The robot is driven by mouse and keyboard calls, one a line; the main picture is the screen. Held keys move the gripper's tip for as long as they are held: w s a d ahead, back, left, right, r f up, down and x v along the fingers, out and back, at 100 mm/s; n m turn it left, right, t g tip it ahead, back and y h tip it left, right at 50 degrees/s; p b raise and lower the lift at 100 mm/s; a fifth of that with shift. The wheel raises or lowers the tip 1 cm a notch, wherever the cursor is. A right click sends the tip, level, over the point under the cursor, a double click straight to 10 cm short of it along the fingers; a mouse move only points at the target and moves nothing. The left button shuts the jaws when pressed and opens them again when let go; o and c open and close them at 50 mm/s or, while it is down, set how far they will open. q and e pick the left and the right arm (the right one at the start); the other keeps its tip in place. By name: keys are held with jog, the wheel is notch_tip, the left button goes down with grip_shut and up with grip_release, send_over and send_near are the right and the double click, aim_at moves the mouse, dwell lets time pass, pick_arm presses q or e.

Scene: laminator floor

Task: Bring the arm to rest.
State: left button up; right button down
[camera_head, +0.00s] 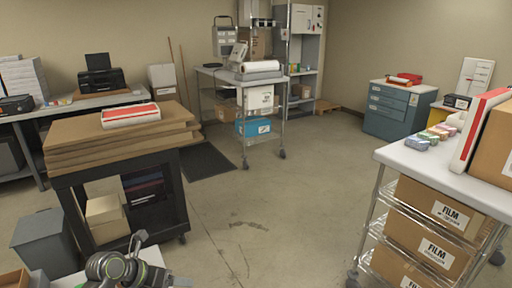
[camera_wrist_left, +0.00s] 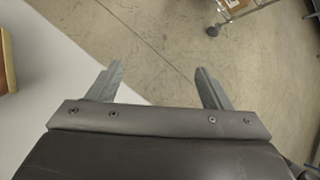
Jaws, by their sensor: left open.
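My left arm shows at the bottom left of the head view, with its gripper (camera_head: 138,243) over the edge of a white surface (camera_head: 153,257). In the left wrist view my left gripper (camera_wrist_left: 158,82) has its two fingers well apart, with nothing between them. Below the fingers are the edge of the white surface (camera_wrist_left: 50,60) and the bare concrete floor. My right gripper is not in either view.
A black cart (camera_head: 163,196) with stacked brown boards (camera_head: 110,135) stands ahead on the left. A wire rack (camera_head: 368,232) with film boxes (camera_head: 440,250) stands on the right. A grey bin (camera_head: 45,243) is at the lower left. The middle floor is clear.

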pick_arm(q)
jog(key=d+r+n+t+h, duration=0.45)
jog(key=r+t, duration=0.25)
jog(key=r, duration=0.2)
jog(key=s+a+r+n+t+y, duration=0.1)
jog(key=s+a+r+n+t, duration=0.2)
jog(key=a+r+n+t, duration=0.35)
jog(key=s+a+n+t+y, duration=0.1)
jog(key=s+a+n+y, duration=0.1)
jog(key=a+n+y, duration=0.4)
jog(key=s+a+n+t+y, duration=0.1)
jog(key=s+a+n+y, duration=0.15)
jog(key=n+y, duration=0.65)
jog(key=s+a+f+n+g+y, duration=0.3)
jog(key=s+a+f+n+g, duration=0.25)
jog(key=f+n, duration=0.3)
jog(key=s+d+f+n+g+h, duration=0.35)
jog(key=s+f+g, duration=0.3)
jog(key=s, duration=0.35)
jog(key=s+d+f+n+g+h, duration=0.25)
jog(key=s+d+f+g, duration=0.2)
jog(key=s+f, duration=0.35)
notch_tip(320, 180, down, 25)
jog(key=s+a+g+b, duration=0.2)
jog(key=s+d+f+g+b, duration=0.1)
jog(key=s+f, duration=1.3)
jog(key=f, duration=0.3)
jog(key=shift+s+d+h+b, duration=0.15)
jog(key=shift+s+h+b, duration=0.2)
jog(key=shift+h, duration=0.1)
